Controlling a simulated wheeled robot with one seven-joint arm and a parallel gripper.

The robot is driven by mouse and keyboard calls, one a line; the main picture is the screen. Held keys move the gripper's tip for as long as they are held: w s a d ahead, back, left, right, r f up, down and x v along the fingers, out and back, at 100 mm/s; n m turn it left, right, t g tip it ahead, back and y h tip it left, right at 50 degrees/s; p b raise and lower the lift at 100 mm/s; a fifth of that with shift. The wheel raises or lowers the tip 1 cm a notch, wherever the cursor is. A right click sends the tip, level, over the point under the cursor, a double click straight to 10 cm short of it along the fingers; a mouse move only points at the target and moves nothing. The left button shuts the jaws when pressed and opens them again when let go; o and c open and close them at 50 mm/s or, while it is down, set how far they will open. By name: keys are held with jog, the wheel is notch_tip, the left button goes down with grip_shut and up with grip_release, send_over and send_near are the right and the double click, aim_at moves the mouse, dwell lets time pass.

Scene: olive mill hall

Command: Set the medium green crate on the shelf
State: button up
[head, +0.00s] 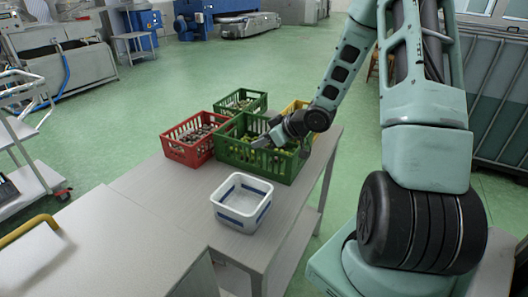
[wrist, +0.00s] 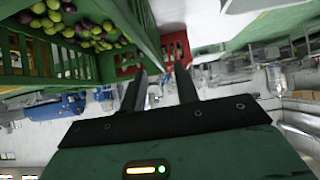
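Two green crates stand on the grey table. The front one (head: 255,165) is larger and holds green and dark olives; the one behind (head: 262,101) looks smaller. I cannot tell for certain which is the medium one. My gripper (head: 264,139) is over the front green crate, coming in from the right. In the wrist view my gripper (wrist: 157,74) has its two fingers apart, and a green crate wall (wrist: 130,30) lies close to or between the tips; contact is unclear. Olives in a green crate show at upper left. A lower shelf (head: 304,232) shows under the table.
A red crate (head: 186,155) of olives stands left of the front green crate, touching or nearly so. A yellow crate (head: 293,106) is partly hidden behind my arm. A white and blue box (head: 241,211) stands in front. The table's left front (head: 165,200) is clear.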

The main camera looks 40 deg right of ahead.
jog(key=x, duration=0.5)
jog(key=shift+w+d, duration=0.15)
jog(key=shift+d, duration=0.2)
jog(key=shift+c, duration=0.3)
grip_shut()
dwell(0.8)
